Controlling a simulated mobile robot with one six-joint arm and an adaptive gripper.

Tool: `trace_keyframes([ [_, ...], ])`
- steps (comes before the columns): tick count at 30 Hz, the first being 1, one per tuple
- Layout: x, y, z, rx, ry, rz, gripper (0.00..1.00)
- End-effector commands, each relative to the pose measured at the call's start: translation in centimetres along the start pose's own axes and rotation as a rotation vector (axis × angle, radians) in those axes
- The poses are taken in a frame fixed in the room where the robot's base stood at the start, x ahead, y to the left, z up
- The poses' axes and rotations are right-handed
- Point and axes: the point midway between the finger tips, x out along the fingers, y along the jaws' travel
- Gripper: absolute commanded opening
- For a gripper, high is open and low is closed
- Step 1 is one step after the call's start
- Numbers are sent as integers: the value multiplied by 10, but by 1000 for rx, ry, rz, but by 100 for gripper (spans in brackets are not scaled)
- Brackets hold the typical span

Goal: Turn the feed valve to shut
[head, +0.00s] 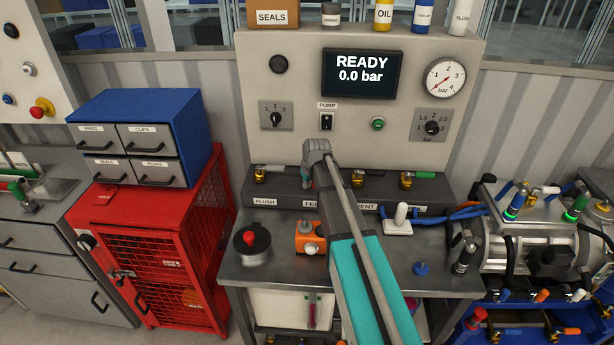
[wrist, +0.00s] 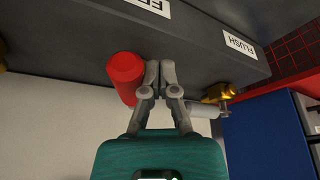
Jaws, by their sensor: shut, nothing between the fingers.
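The feed valve's red handle (wrist: 123,75) shows in the wrist view, just left of my gripper (wrist: 160,66), under the panel's partly cut-off label beginning "FE". My fingers are together with nothing between them. They are right beside the red handle; I cannot tell if they touch it. In the head view my gripper (head: 307,186) is at the dark valve block (head: 440,197), above the partly covered FEED label (head: 310,204). My gripper and arm hide most of the feed valve there, so its handle angle is unclear.
The flush valve (head: 260,177) is left of my gripper; its brass body also shows in the wrist view (wrist: 220,92). Two more brass valves (head: 357,179) (head: 407,180) are to the right. The display (head: 362,74) reads READY, 0.0 bar. A red-knobbed pot (head: 252,241) stands on the bench.

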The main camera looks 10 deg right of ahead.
Motion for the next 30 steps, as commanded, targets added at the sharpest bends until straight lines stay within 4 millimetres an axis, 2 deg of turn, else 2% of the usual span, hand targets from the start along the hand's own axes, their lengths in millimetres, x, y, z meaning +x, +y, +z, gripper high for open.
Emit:
trace_keyframes([
  [14, 0, 2, 1, 0, 0, 0, 0],
  [30, -2, 18, 7, -1, 0, 0, 0],
])
